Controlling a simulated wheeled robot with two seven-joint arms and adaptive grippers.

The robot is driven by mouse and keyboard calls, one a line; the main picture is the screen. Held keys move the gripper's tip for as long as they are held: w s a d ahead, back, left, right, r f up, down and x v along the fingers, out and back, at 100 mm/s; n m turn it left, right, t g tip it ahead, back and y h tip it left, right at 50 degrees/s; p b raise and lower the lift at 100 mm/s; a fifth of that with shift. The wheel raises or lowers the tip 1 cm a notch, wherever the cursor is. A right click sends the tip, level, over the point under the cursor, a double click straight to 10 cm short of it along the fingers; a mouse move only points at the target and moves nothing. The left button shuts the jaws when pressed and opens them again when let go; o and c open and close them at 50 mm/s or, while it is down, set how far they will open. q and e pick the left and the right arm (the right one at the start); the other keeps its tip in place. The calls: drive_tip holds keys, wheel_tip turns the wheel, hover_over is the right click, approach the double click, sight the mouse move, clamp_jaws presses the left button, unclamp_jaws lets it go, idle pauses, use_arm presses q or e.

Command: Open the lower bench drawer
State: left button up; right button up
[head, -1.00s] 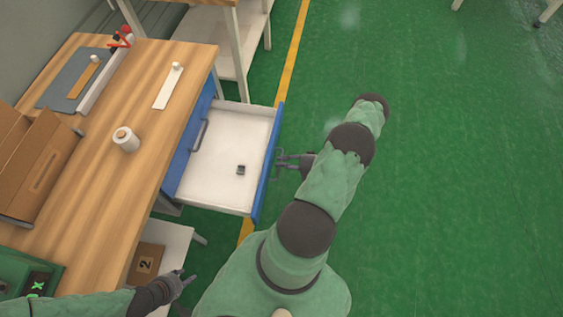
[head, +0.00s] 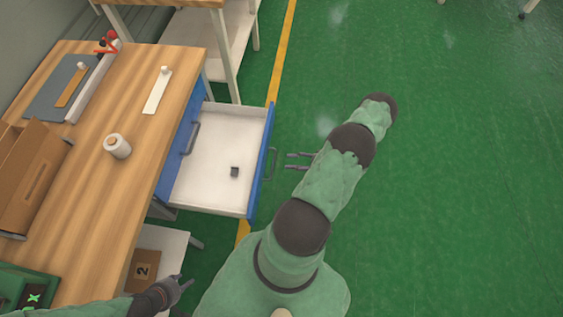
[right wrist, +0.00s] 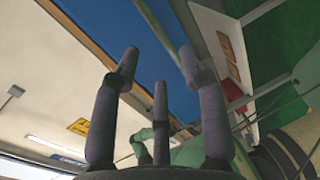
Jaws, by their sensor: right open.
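The lower bench drawer (head: 215,190) is pulled out from the bench, with a white inside and a blue front. Its handle (head: 271,163) is on the outer side of that front. Above it, a second blue drawer front with a handle (head: 191,138) is shut. My right gripper (head: 288,161) is open and empty, a small gap to the right of the lower handle. In the right wrist view its fingers (right wrist: 155,70) are spread, with a blue surface (right wrist: 125,25) beyond them. My left gripper (head: 186,283) is low at the left, near the bench; its opening is unclear.
A small dark block (head: 235,172) lies in the open drawer. The wooden bench top (head: 125,200) holds a white roll (head: 118,146), a cardboard box (head: 30,175) and a grey mat (head: 57,90). Green floor is clear at right.

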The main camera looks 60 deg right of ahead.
drive_tip(key=shift+v, duration=2.55)
